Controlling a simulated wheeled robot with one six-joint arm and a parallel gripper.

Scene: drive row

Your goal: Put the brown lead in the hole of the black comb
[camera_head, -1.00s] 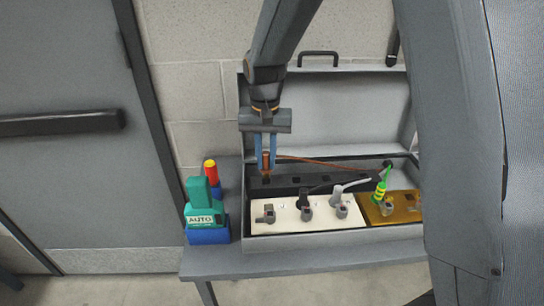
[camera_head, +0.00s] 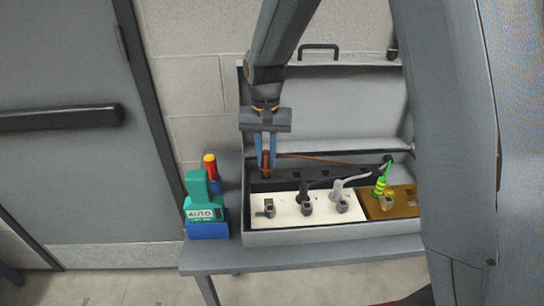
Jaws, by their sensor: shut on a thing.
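My gripper (camera_head: 266,158) hangs over the left end of the open grey case and is shut on the plug of the brown lead (camera_head: 265,168). The plug is upright between the two blue fingers. The lead's brown cord runs right from it to the case's back right. The black comb (camera_head: 289,180) is the dark strip with square holes along the back of the case. The plug's lower end meets the comb's left end in the picture. I cannot tell whether it is inside a hole or just above it.
In front of the comb are a cream block (camera_head: 287,212) with several grey sockets and a brown block (camera_head: 377,210) at right. A green-and-yellow plug (camera_head: 380,186) stands by it. A teal device (camera_head: 200,208) and a red-and-yellow item (camera_head: 210,168) stand left of the case.

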